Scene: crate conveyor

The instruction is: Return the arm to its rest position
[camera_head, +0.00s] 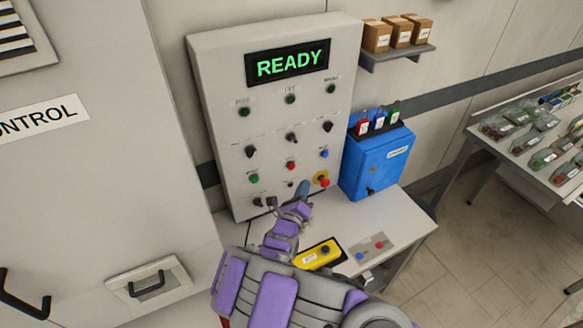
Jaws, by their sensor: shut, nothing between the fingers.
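My purple and grey arm reaches up from the bottom middle toward the lower part of a grey control panel (221,80). My gripper (302,190) is at the far end of the arm, small in view, in front of the panel's lower edge and just left of a red button with a yellow collar (321,179). It looks shut and empty. I cannot tell whether it touches the panel. The arm hides part of the bench below the panel.
The panel's display (290,64) reads READY in green. A blue box (376,165) stands right of the panel. On the white bench (405,226) lie a yellow switch box (318,254) and a small button plate (373,248). A table with trays (520,158) stands right; floor between is clear.

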